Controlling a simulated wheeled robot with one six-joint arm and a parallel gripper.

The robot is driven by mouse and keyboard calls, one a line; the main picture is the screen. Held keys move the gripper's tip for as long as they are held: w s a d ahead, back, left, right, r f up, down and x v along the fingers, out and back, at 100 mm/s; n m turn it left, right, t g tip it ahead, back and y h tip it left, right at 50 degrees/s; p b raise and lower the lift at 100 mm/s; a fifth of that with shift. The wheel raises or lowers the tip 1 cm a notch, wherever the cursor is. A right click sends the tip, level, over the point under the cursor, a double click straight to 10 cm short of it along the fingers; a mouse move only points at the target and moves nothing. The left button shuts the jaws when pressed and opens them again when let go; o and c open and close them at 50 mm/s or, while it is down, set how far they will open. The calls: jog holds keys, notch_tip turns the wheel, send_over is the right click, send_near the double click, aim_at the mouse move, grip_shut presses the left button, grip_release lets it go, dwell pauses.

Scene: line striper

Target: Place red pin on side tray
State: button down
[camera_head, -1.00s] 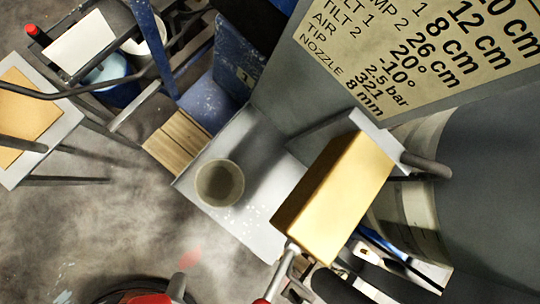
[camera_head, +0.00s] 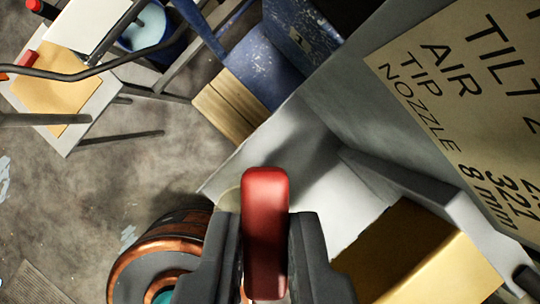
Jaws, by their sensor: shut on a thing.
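My gripper (camera_head: 266,235) is at the bottom middle, its two dark fingers closed on the sides of the red pin (camera_head: 265,215). A round cup (camera_head: 230,201) on the tray is mostly hidden by the pin and left finger.
A yellow block (camera_head: 400,255) stands right of the gripper, by a grey panel with a lettered plate (camera_head: 470,90). Wooden slats (camera_head: 230,105) and a blue frame (camera_head: 265,55) are behind. A copper-rimmed drum (camera_head: 160,255) is lower left. A small table (camera_head: 85,115) stands far left.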

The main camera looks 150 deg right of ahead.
notch_tip(320, 180, down, 20)
jog(key=shift+r, duration=0.15)
dwell(0.4)
jog(key=c, duration=1.4)
grip_release()
jog(key=v, duration=1.2)
jog(key=shift+s, duration=0.1)
